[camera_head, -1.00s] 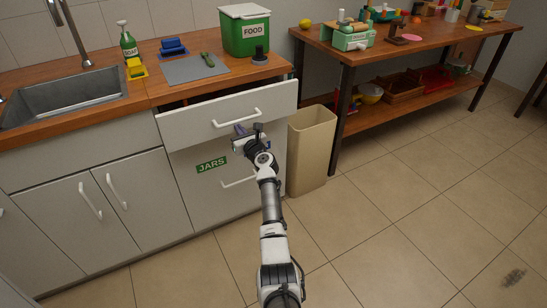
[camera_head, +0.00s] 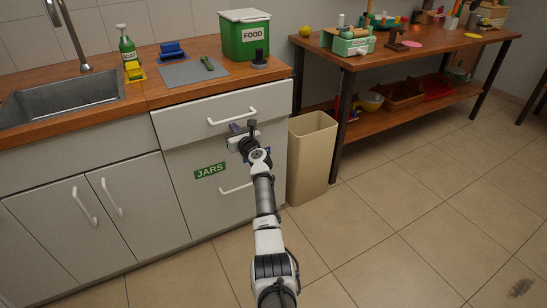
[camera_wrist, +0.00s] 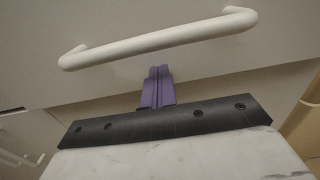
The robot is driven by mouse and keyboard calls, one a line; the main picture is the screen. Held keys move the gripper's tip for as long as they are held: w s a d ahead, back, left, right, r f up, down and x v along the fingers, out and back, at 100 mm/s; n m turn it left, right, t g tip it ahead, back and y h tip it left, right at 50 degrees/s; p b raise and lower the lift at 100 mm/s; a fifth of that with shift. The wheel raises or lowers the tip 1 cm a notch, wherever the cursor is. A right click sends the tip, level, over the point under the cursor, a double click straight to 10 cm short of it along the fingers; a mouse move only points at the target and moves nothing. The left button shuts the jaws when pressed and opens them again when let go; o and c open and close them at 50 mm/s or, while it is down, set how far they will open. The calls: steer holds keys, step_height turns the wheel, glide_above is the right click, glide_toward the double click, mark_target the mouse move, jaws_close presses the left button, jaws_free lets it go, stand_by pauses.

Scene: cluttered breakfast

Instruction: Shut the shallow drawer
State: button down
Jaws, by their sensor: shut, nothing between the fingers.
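The shallow drawer (camera_head: 190,122) is the top front of the right-hand cabinet, with a white bar handle (camera_head: 232,117). Its front now sits close under the worktop, with no gap that I can make out. My gripper (camera_head: 240,127) is shut and empty, just below the handle. In the wrist view the purple fingers (camera_wrist: 156,88) are together at the drawer front, below the handle (camera_wrist: 160,40). They look to be touching or nearly touching the front; I cannot tell which. The drawer's inside is hidden.
Below is a deeper front labelled JARS (camera_head: 210,171) with its own handle. A beige bin (camera_head: 312,158) stands right of the cabinet. On the worktop are a green FOOD box (camera_head: 245,38), a grey mat (camera_head: 180,75) and a sink (camera_head: 60,100).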

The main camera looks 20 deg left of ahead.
steer(key=shift+b+x, duration=1.1)
steer(key=shift+b, duration=0.15)
steer(key=p+v, duration=0.9)
steer(key=p, duration=0.1)
steer(key=shift+r, duration=0.1)
